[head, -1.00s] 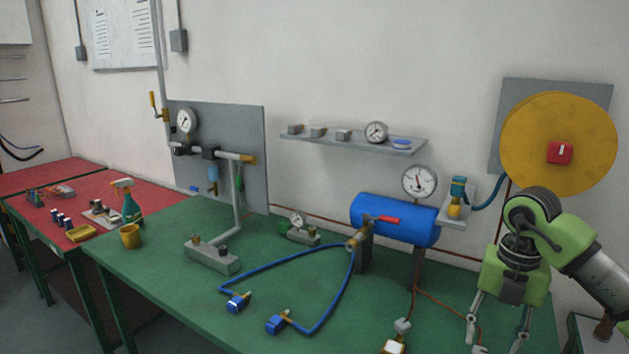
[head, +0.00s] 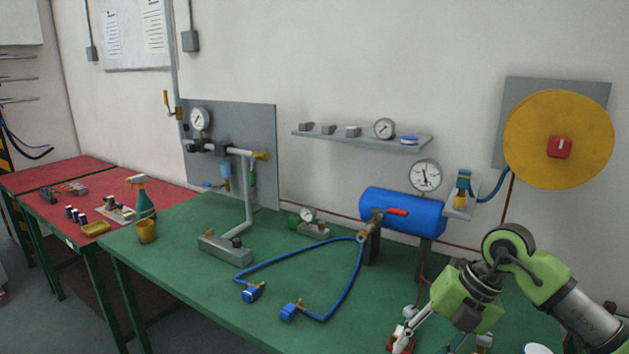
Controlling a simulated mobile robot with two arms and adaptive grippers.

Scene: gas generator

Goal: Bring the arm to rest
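My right arm with its green and black gripper (head: 428,346) reaches in from the lower right, over the front right of the green table (head: 190,285). Its fingers point down and to the left, spread apart, with nothing visible held between them. The fingertips are near the bottom edge of the picture, close to a small red and white fitting (head: 402,336); I cannot tell whether they touch it. My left gripper is not in view.
A blue tank (head: 402,213) with a red-handled valve stands behind the gripper. A blue hose (head: 352,285) with two blue connectors lies on the table's middle. A yellow disc (head: 545,140) with a red switch hangs on the right wall. The table's left front is mostly clear.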

